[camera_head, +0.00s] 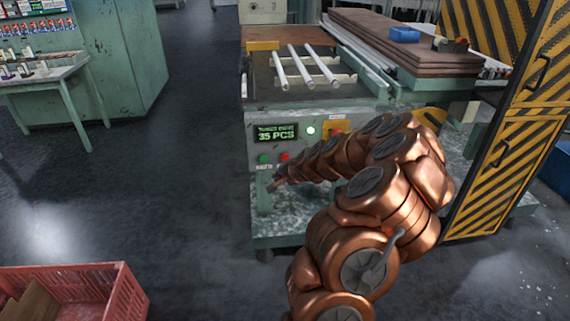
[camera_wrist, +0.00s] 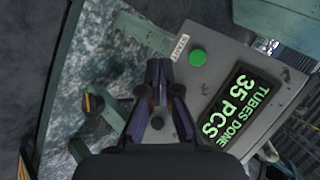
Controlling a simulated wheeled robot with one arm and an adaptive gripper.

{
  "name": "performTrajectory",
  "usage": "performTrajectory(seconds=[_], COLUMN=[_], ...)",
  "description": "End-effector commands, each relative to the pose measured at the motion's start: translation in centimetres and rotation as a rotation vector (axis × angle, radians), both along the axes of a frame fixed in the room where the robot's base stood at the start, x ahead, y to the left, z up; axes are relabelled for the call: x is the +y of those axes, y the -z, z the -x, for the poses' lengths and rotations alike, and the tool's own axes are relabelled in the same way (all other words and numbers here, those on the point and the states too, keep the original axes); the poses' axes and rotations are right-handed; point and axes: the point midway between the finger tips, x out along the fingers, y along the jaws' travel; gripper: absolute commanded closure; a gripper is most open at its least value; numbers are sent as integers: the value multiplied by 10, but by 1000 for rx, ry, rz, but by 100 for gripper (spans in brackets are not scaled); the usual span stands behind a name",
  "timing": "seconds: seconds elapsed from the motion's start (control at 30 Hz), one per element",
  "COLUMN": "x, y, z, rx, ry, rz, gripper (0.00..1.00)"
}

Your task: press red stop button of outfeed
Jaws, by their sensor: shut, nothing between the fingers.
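The red stop button (camera_head: 285,157) sits on the grey outfeed panel (camera_head: 253,137), just right of a green button (camera_head: 264,159). My gripper (camera_head: 276,185) is in front of the panel, a little below the two buttons in the head view. In the wrist view the gripper (camera_wrist: 158,66) is shut with empty fingers, left of the green button (camera_wrist: 198,57) with its START label. The red button does not show in the wrist view; the gripper covers that part of the panel. The contact between fingertips and panel cannot be told.
A display (camera_head: 276,133) reading 35 PCS and a lit green lamp (camera_head: 311,130) are above the buttons. A yellow plate (camera_head: 336,127) with a red part is partly behind my arm. Glass tubes (camera_head: 300,68) lie on top. A red crate (camera_head: 120,295) stands at lower left; floor between is clear.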

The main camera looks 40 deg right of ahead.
Motion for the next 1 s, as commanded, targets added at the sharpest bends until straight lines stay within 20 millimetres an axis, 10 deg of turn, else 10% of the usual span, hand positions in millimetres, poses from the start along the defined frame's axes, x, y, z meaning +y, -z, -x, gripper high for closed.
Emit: performTrajectory(seconds=[0.2,1.0], x=[-36,-56], y=[21,24], z=[13,-9], rx=[-16,-17], ry=[102,109], rz=[-6,-4], gripper=[100,100])
